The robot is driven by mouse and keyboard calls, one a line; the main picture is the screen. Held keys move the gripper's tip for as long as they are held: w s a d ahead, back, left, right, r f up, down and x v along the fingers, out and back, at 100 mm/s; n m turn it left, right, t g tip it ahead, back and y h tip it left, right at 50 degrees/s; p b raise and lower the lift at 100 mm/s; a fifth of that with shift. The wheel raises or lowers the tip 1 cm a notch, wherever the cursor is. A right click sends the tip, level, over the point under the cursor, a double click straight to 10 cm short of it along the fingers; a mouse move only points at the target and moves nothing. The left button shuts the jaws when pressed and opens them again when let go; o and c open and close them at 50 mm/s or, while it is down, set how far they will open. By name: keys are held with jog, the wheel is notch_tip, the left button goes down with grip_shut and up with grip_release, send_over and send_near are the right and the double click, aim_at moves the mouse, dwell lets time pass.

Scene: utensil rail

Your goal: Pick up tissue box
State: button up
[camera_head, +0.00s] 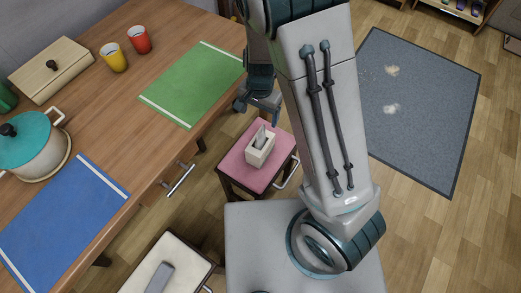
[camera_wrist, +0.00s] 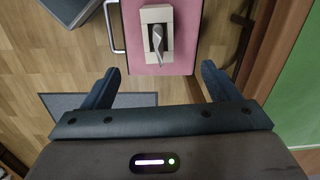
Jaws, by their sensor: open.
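The tissue box (camera_head: 262,153) is a small cream box with a grey-white tissue sticking up from its top opening. It sits on the pink seat of a stool (camera_head: 240,172) beside the wooden table. In the wrist view the tissue box (camera_wrist: 157,46) lies at the top centre, on the pink seat (camera_wrist: 186,66). My gripper (camera_wrist: 158,76) is open and empty, its two dark fingers spread wide below the box in that view and apart from it. In the head view my gripper (camera_head: 257,108) hangs above and just behind the stool, partly hidden by my arm.
The wooden table (camera_head: 130,100) with a drawer handle (camera_head: 180,180) is left of the stool. It holds green and blue mats, a pot, a wooden box and two cups. A cream stool (camera_head: 140,285) stands in front. A grey rug (camera_head: 425,110) lies on the right.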

aim_at(259, 131)
notch_tip(259, 131, down, 2)
jog(key=shift+w+a+f, duration=0.1)
jog(key=shift+w+a, duration=0.05)
notch_tip(259, 131, down, 8)
jog(key=b, duration=0.2)
jog(key=shift+f+b, duration=0.2)
jog(key=shift+b, duration=0.2)
jog(key=f, duration=0.1)
jog(key=f+b, duration=0.1)
jog(key=f, duration=0.3)
jog(key=shift+w+d+f+b, duration=0.1)
jog(key=shift+d+f+b, duration=0.05)
jog(key=shift+d+b, duration=0.2)
jog(key=c, duration=1.4)
